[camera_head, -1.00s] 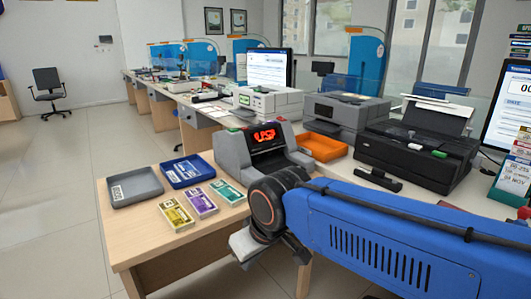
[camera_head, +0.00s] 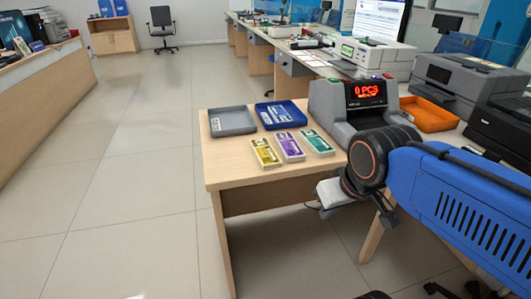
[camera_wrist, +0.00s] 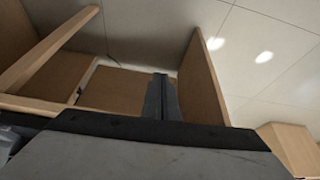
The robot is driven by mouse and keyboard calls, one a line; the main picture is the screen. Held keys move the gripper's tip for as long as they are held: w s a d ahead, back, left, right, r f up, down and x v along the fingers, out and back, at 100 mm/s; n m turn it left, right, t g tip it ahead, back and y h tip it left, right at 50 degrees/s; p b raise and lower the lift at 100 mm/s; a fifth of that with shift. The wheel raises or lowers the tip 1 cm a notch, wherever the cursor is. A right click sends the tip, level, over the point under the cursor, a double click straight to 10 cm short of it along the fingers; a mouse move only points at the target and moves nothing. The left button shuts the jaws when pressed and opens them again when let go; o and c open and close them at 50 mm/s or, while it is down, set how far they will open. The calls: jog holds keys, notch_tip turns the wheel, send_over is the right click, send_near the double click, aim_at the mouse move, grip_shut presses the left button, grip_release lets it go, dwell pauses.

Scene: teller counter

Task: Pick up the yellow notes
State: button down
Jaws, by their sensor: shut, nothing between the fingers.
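The yellow notes (camera_head: 266,153) lie as a flat bundle near the front left of the wooden desk (camera_head: 230,175), left of the purple notes (camera_head: 289,146) and green notes (camera_head: 317,142). My gripper is hard to make out in the head view, at the end of my blue arm, by the desk's front right corner and to the right of the notes. In the wrist view my gripper (camera_wrist: 162,96) shows its fingers together and empty, pointing toward wooden panels and the floor. No notes show in the wrist view.
A grey tray (camera_head: 232,122) and a blue tray (camera_head: 281,115) stand behind the notes. A grey counting machine (camera_head: 338,110) stands right of them, with an orange tray (camera_head: 430,113) beyond. Open tiled floor (camera_head: 130,190) lies left of the desk.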

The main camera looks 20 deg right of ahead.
jog(key=c, duration=2.4)
grip_release()
jog(key=shift+c, duration=0.2)
jog(key=o, duration=0.5)
jog(key=shift+w+r, duration=0.1)
jog(key=o, duration=0.8)
jog(key=shift+w+a+r, duration=0.15)
jog(key=shift+w+r, duration=0.75)
jog(key=shift+r, duration=0.2)
notch_tip(320, 180, up, 17)
jog(key=g, duration=0.5)
send_over(265, 150)
jog(key=f, duration=1.1)
jog(key=shift+s+a+f, duration=0.15)
jog(key=shift+a+f, duration=0.05)
jog(key=shift+f, duration=0.1)
jog(key=shift+d+f, duration=0.15)
jog(key=shift+f, duration=2.55)
